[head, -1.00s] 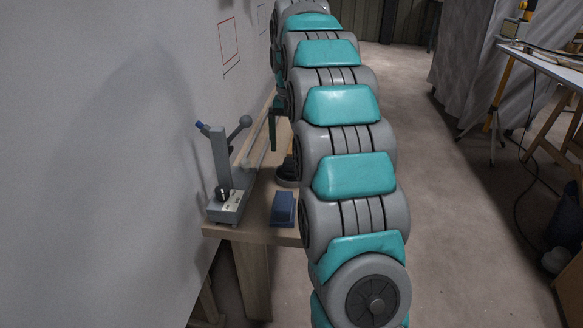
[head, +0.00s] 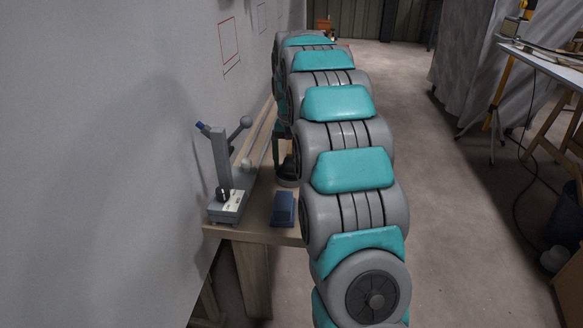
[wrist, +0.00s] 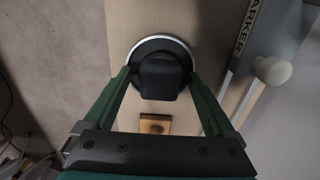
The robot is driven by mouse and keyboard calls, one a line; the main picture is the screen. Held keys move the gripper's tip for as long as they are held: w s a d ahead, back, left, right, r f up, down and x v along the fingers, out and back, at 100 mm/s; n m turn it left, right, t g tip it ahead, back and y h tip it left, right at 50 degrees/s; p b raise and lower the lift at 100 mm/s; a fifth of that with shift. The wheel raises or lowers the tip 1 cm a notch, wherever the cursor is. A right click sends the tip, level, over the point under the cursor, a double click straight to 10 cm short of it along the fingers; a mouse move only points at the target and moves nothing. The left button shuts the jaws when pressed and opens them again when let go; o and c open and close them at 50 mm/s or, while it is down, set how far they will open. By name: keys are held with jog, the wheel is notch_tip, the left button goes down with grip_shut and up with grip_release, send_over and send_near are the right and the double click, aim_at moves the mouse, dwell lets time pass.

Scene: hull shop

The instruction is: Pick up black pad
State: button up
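The black pad (wrist: 160,78) is round with a blocky black top and a pale rim at its far edge; it sits on the wooden bench. In the head view it is partly hidden behind my arm, with only its left part (head: 287,172) showing. My gripper (wrist: 159,75) is open in the wrist view, with one green finger on each side of the pad's black top. I cannot tell how high the fingertips are above the bench.
A grey lever press (head: 222,165) stands on the bench against the wall. A dark blue block (head: 283,209) lies near the bench's front edge. In the wrist view, a small wooden block (wrist: 155,124) and a grey bar with a white knob (wrist: 272,70) are close by.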

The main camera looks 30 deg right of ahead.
aim_at(292, 160)
jog(key=c, duration=1.2)
jog(key=shift+o, duration=0.2)
jog(key=shift+r, duration=0.1)
jog(key=shift+r+b, duration=0.3)
jog(key=shift+r, duration=1.35)
jog(key=s+r+b, duration=0.1)
jog(key=s, duration=1.5)
jog(key=shift+a+r+b, duration=0.2)
jog(key=shift+r+b, duration=0.05)
jog(key=shift+b, duration=0.15)
